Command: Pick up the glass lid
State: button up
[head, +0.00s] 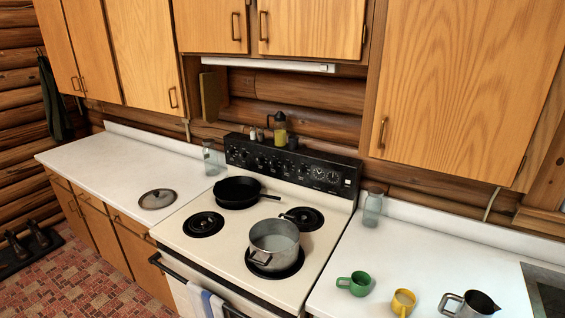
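The glass lid (157,199) lies flat on the white counter to the left of the stove, near the counter's front edge. It is round, brownish and see-through, with a dark knob on top. Nothing covers it, and the counter around it is bare. My gripper is not in view, so I cannot see how it stands.
On the stove (190,247) are a black skillet (237,192) and a steel pot (274,243). Glass jars stand on both counters. A green mug (355,284), yellow mug (403,302) and metal pitcher (472,304) stand at right. The left counter (105,165) is mostly clear. Wooden cabinets hang above.

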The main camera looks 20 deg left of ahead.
aim_at(160, 198)
jog(key=i+j+z, duration=0.1)
jog(key=j, duration=0.65)
jog(key=i+j+z, duration=0.15)
jog(key=j, duration=0.6)
jog(key=i+j+z, duration=0.1)
jog(key=j, duration=0.7)
jog(key=i+j, duration=0.1)
jog(key=j, duration=0.75)
jog(key=i+j, duration=0.1)
jog(key=j, duration=1.65)
jog(key=i+j, duration=0.15)
jog(key=j, duration=0.75)
jog(key=i+j, duration=0.1)
jog(key=j, duration=0.75)
jog(key=i+j, duration=0.1)
jog(key=j, duration=0.75)
